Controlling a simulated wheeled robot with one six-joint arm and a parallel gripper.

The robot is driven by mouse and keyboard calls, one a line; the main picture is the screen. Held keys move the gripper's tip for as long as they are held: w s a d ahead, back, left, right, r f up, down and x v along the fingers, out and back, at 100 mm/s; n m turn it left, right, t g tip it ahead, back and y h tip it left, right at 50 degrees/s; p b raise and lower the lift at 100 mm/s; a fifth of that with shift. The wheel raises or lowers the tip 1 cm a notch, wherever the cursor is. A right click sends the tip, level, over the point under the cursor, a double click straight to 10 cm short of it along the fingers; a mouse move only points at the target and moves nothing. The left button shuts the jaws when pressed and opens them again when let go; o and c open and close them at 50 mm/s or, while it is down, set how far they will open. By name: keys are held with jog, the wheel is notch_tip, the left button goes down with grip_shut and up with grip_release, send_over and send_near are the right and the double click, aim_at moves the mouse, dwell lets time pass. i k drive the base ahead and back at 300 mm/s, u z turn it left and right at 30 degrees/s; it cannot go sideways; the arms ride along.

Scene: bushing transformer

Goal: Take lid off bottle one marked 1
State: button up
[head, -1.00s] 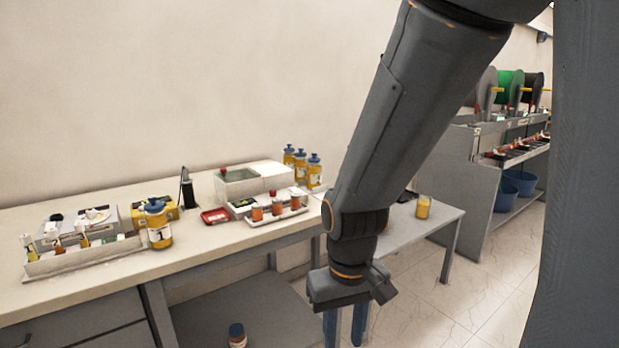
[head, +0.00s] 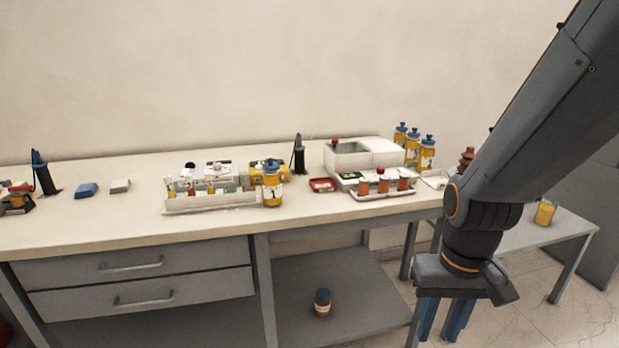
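The yellow bottle (head: 272,191) with a blue lid (head: 271,166) stands upright on the workbench, at the right end of a white rack. Its number is too small to read in this view now. The lid sits on the bottle. My gripper (head: 442,322) points down at the lower right, in front of the bench's right end and well away from the bottle. Its two blue fingers are apart, with nothing seen between them.
The white rack (head: 210,205) holds small vials. A tray of orange-filled jars (head: 384,192) and a white box (head: 352,160) stand further right, before several blue-lidded bottles (head: 427,155). Another bottle (head: 322,303) stands on the lower shelf. The bench's (head: 110,225) front left is clear.

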aim_at(270, 165)
jog(key=k, duration=0.3)
jog(key=z, duration=0.15)
jog(key=i, duration=1.15)
jog(key=u, duration=1.15)
